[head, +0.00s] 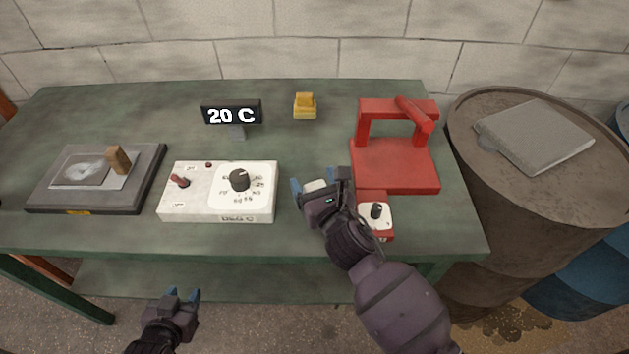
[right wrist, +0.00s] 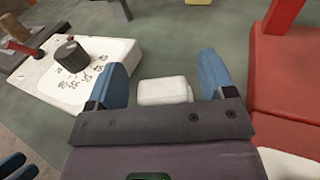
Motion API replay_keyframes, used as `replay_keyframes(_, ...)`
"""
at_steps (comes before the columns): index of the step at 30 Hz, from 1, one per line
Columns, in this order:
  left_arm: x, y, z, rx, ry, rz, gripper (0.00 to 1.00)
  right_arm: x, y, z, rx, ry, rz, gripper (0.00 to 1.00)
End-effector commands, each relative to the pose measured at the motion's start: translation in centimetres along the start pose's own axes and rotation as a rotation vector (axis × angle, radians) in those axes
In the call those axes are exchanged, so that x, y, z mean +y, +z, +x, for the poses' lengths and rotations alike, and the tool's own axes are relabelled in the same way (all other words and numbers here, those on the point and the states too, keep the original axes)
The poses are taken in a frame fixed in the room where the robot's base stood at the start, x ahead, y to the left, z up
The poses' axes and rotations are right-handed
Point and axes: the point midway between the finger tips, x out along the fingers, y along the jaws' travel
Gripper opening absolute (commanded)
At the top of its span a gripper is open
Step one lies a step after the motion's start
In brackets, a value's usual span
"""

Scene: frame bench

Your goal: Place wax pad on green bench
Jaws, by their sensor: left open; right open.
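A small white block, which looks like the wax pad (head: 314,185), is on the green bench (head: 300,146) between the white control box and the red press. My right gripper (head: 318,183) is open above it. In the right wrist view the white pad (right wrist: 164,91) lies between the blue fingertips (right wrist: 168,85), with a gap on each side. Its near end is hidden by the gripper body, and I cannot tell whether it touches the bench. My left gripper (head: 184,295) is open and empty, low in front of the bench's front edge.
The control box (head: 217,210) is left of the right gripper; the red press (head: 395,168) is close on the right. A yellow block (head: 305,106) and a "20 C" display (head: 232,114) stand behind. A dark plate (head: 150,165) lies far left. A barrel (head: 470,150) carries a grey book (head: 535,135).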

Motion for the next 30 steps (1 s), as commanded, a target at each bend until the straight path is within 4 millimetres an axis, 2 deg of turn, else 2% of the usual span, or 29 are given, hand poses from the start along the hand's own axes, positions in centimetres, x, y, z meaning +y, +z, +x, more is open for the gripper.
replay_keyframes(5,0.0,-0.3,0.0,0.004,0.000,0.001,0.43,0.0,-0.1,-2.6,0.002,0.000,-0.002,0.76)
replay_keyframes(12,0.0,-0.4,0.0,0.005,0.000,0.001,0.43,0.0,-0.2,-7.3,0.003,0.000,0.000,0.76)
replay_keyframes(18,0.0,-0.2,-0.1,0.003,0.000,0.000,0.43,0.0,-0.1,-10.3,0.002,-0.001,0.000,0.76)
replay_keyframes(24,0.0,0.2,-0.3,-0.004,-0.001,-0.001,0.43,0.0,-0.1,-11.7,0.002,0.000,0.000,0.76)
replay_keyframes(30,-0.1,0.2,-0.3,-0.006,-0.001,-0.001,0.43,0.0,0.0,-11.9,0.001,0.000,0.000,0.76)
